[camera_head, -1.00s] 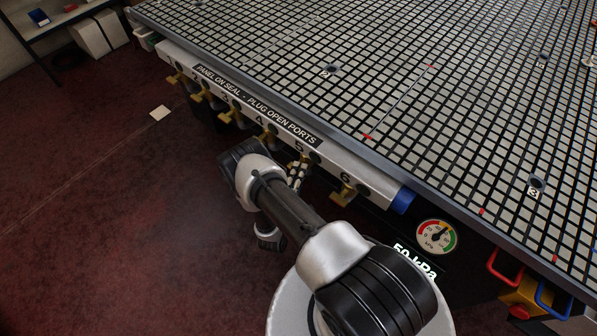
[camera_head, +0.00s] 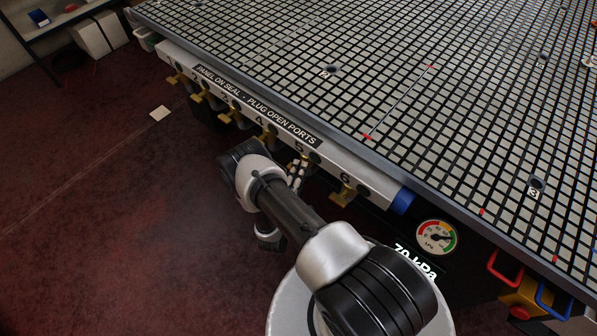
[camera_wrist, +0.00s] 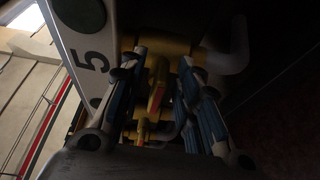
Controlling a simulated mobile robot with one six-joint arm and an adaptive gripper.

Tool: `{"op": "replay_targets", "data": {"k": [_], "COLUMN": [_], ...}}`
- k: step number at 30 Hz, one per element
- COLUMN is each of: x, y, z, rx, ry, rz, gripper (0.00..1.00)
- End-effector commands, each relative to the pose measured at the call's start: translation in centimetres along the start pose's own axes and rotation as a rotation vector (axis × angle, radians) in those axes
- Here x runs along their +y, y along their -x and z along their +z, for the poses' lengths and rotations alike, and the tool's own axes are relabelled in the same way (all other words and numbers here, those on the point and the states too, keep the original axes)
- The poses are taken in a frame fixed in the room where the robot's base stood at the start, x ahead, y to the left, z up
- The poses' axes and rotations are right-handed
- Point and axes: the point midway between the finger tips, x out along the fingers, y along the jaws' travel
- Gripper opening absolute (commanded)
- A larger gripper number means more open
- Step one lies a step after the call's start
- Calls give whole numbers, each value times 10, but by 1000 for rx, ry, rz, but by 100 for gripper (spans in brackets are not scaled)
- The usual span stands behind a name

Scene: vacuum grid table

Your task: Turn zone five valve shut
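The zone five valve, a brass-yellow valve (camera_wrist: 157,85) under the number 5 label, lies between my gripper's fingers in the wrist view. Its handle appears edge-on, running along the fingers. My gripper (camera_wrist: 162,68) has blue-padded fingers on both sides of the handle, with dark gaps visible between handle and pads, so it looks open around it. In the head view, my gripper (camera_head: 298,172) is at the rail below the number 5, and mostly hides that valve. The pressure gauge (camera_head: 436,237) has a digital readout (camera_head: 415,262) of 70 kPa.
The valve rail (camera_head: 240,106) carries several brass valves along the table edge. The zone six valve (camera_head: 344,194) is close on the right and the zone four valve (camera_head: 267,139) on the left. The grid table (camera_head: 440,110) overhangs above.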

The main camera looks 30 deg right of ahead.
Motion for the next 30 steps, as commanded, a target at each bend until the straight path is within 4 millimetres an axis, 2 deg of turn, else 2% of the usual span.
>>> {"op": "replay_targets", "data": {"k": [4,7,15,21,25,30], "x": [0,-1,-1,0,0,0], "y": [5,18,74,105,116,120], "z": [-1,-2,-3,-2,-1,0], "rx": [2,5,9,6,3,0], "ry": [1,3,3,1,1,1], "rz": [-1,-3,-2,-1,-1,0], "gripper": [30,30,30,30,30,30]}}
